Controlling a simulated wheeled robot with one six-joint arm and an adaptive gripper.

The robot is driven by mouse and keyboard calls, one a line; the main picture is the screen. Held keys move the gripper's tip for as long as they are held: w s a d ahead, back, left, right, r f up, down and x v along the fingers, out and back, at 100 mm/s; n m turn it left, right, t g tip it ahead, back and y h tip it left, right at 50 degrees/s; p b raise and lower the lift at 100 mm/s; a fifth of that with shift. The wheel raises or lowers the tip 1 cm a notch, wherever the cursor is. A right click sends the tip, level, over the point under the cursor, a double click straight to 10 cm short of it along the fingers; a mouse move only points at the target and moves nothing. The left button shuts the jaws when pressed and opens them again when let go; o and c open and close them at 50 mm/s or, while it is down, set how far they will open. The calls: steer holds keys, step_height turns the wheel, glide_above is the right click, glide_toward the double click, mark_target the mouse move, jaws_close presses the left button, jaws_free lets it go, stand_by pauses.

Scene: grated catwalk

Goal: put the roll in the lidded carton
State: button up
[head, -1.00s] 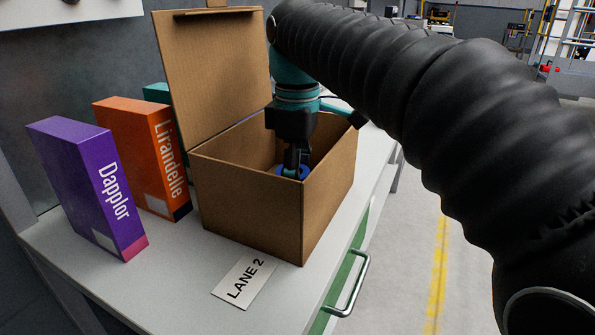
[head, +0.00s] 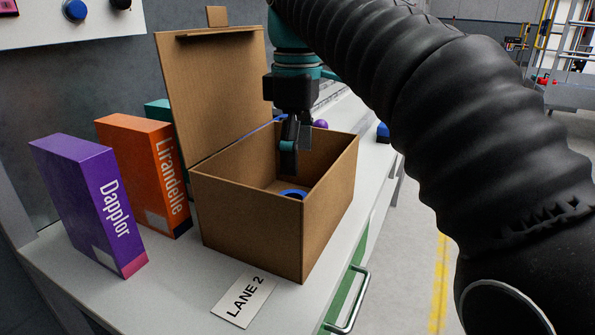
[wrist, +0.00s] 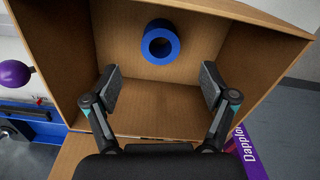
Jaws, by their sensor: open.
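The roll (wrist: 160,43) is a blue ring-shaped roll inside the carton; its top also shows over the front wall in the head view (head: 293,193). The lidded carton (head: 250,215) is brown cardboard and stands on the bench with its lid (head: 215,85) raised at the left. In the wrist view, the carton's floor (wrist: 150,110) is bare around the roll. My gripper (head: 289,165) is above the carton's opening, apart from the roll. In the wrist view my gripper (wrist: 160,85) has its fingers spread with nothing between them.
A purple Dapplor box (head: 85,205) and an orange Lirandelle box (head: 145,170) stand left of the carton. A LANE 2 card (head: 243,297) lies in front. A purple ball (head: 320,124) and a blue object (head: 383,132) are behind on the bench.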

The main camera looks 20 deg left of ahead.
steer(key=shift+r, duration=0.8)
